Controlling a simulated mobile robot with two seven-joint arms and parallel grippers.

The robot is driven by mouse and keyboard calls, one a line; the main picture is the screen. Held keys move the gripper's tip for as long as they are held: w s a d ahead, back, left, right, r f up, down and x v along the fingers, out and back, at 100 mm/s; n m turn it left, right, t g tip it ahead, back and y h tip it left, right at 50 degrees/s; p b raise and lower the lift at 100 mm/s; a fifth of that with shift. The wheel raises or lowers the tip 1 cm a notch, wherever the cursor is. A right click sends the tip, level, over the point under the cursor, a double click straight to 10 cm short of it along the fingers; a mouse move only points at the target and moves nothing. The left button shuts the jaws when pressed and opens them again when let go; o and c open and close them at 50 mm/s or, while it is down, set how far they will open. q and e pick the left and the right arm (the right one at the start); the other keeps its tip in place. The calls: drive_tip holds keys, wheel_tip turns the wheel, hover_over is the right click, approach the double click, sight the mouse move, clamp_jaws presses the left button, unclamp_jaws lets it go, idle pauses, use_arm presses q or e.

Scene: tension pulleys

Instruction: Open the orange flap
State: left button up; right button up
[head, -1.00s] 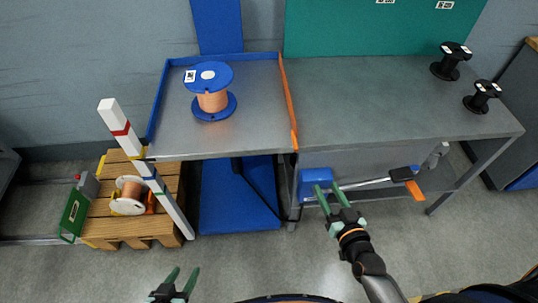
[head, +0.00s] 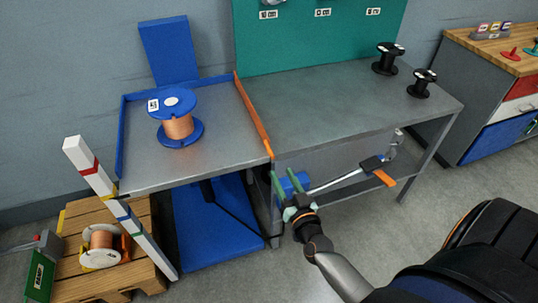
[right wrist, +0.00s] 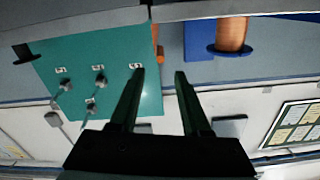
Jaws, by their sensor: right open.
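The orange flap (head: 254,115) is a long thin strip standing upright along the right edge of the blue-rimmed metal tray (head: 182,172). A copper-wound blue spool (head: 178,117) stands upright on the tray. My right gripper (head: 283,176) has green fingers, open and empty. In the head view it shows just below and right of the flap's front end, apart from it as far as I can tell. In the right wrist view its dark fingers (right wrist: 160,75) are spread with nothing between them. My left gripper is out of view.
A grey bench (head: 330,100) adjoins the tray on the right, with two black spools (head: 388,58) at its back right. A striped post (head: 110,195) and a wooden pallet (head: 70,222) stand at left. A lower shelf lies behind my right gripper.

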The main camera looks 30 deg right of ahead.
sight(271, 152)
drive_tip(key=b+x, duration=0.1)
drive_tip(key=x, duration=0.8)
drive_tip(key=shift+w, duration=0.3)
clamp_jaws()
